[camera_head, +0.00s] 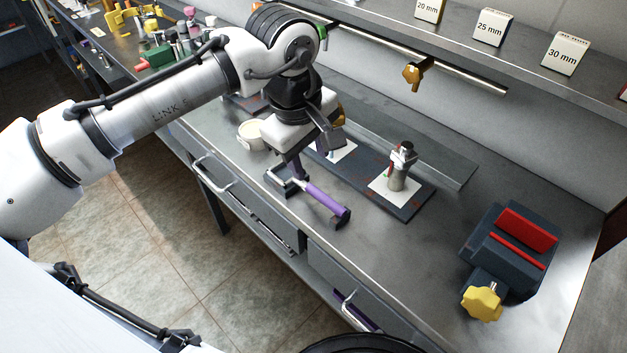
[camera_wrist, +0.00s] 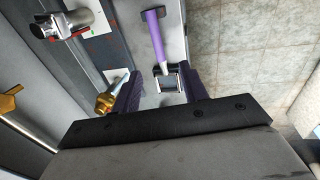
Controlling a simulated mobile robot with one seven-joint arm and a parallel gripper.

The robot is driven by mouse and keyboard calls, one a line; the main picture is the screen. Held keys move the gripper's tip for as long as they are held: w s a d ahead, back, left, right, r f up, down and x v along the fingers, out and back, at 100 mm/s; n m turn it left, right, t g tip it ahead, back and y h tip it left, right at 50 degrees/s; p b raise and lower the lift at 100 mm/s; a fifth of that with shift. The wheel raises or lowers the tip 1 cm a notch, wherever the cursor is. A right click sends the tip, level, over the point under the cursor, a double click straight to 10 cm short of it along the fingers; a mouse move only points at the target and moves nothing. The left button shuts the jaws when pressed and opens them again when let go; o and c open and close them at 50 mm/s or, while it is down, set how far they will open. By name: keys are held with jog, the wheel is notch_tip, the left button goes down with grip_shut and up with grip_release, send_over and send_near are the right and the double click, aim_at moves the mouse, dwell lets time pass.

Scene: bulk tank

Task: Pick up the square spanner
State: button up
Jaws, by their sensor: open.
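The square spanner appears to be the purple-handled tool (camera_head: 325,203) lying on the steel bench near its front edge. It has a dark block at one end and a metal-and-black squarish head at the other. In the wrist view its purple handle (camera_wrist: 156,42) runs up the picture from the squarish head. My gripper (camera_head: 298,165) is over the head end, pointing down. In the wrist view my open gripper (camera_wrist: 162,80) has its purple fingers either side of the head, with gaps. I cannot tell the height of the fingertips above the bench.
A metal fitting with a red part (camera_head: 400,168) stands on a dark mat (camera_head: 420,203) behind the spanner. A brass fitting (camera_wrist: 106,101) is close beside one finger. A round cream pot (camera_head: 250,133) stands left. A dark vise-like block with red bars (camera_head: 518,255) is right.

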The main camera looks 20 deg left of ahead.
send_over(321, 194)
jog(key=s, duration=0.1)
notch_tip(321, 194, down, 6)
jog(key=f, duration=0.1)
jog(key=shift+w+f+p, duration=0.2)
jog(key=shift+f+p, duration=0.15)
jog(key=shift+f, duration=0.85)
jog(key=shift+w+f+p, duration=0.2)
jog(key=shift+f+p, duration=0.1)
jog(key=shift+f, duration=0.85)
grip_shut()
